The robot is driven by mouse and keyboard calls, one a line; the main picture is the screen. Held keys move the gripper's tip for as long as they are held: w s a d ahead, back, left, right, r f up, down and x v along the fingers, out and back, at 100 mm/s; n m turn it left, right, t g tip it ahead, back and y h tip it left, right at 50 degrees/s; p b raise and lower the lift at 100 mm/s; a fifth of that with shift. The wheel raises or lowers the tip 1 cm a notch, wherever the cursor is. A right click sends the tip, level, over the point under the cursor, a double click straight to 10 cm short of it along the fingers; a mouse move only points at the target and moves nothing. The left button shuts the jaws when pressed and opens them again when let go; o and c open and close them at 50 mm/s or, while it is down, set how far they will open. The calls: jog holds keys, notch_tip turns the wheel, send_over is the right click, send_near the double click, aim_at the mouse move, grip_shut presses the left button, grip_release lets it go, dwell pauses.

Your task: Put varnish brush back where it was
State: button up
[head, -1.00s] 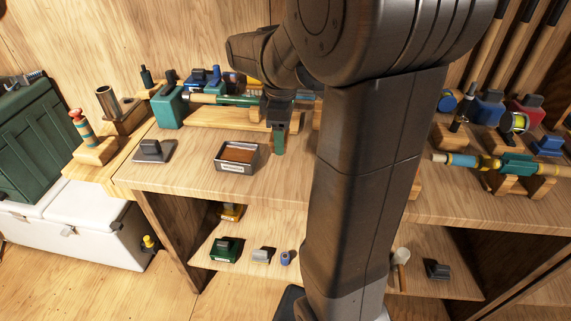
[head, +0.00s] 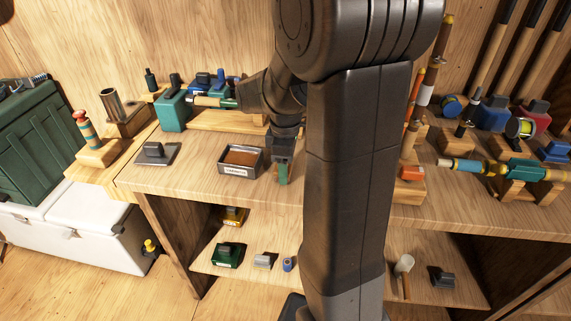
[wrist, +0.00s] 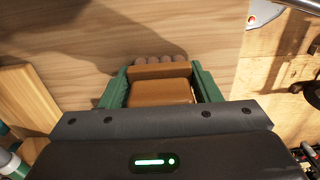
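My gripper (head: 282,176), with green fingers, is over the bench top just right of the tray labelled for varnish (head: 240,161), which has a brown surface inside. In the wrist view, a brown block-like piece fills the space between the green fingers, with a row of rounded brown bumps beyond it. I take this piece to be the varnish brush (wrist: 160,92), held in my gripper (wrist: 160,88). Its lower end is hidden, and I cannot tell whether it touches the bench.
A grey block on a plate (head: 155,152) lies left of the tray. A teal container (head: 172,112) and a wooden rack stand behind. To the right are an orange block (head: 411,173) and a rod on wooden supports (head: 515,168). My arm hides the middle of the bench.

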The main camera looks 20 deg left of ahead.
jog(key=o, duration=0.4)
jog(key=shift+r, duration=0.15)
notch_tip(320, 180, up, 12)
jog(key=shift+r+p, duration=0.1)
jog(key=shift+p, duration=0.8)
